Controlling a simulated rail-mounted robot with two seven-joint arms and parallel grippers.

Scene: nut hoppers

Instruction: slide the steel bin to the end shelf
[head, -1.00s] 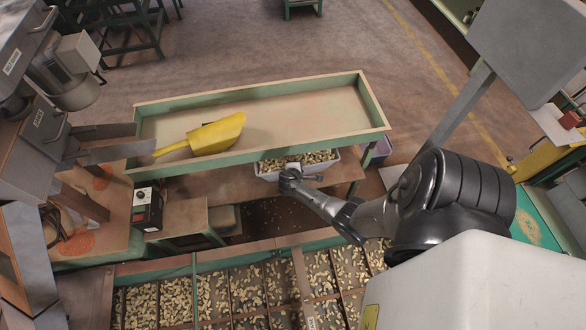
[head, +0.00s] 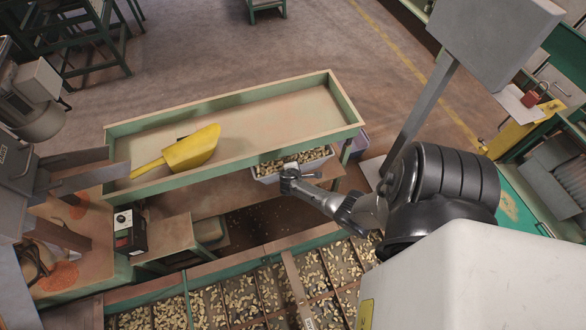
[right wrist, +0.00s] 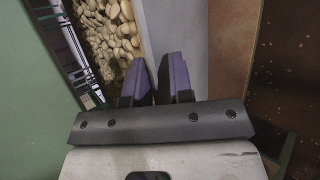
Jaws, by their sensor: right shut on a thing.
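The steel bin (head: 265,179), pale grey and filled with nuts, sits on the brown lower shelf (head: 225,196) partly under the green-edged tray. My right gripper (head: 290,174) is at its near side. In the right wrist view the gripper (right wrist: 157,84) is shut on the bin's grey wall (right wrist: 180,45), with nuts to the left of it. The bin's far part is hidden beneath the tray. The shelf continues to the right of the bin. I cannot tell which part is the end shelf. My left gripper is not in view.
A yellow scoop (head: 190,150) lies in the long tray (head: 250,165) above the shelf. A purple-grey container (head: 358,145) is past the shelf's right end. Divided nut hoppers (head: 240,290) lie in front. A black control box (head: 130,232) stands at left.

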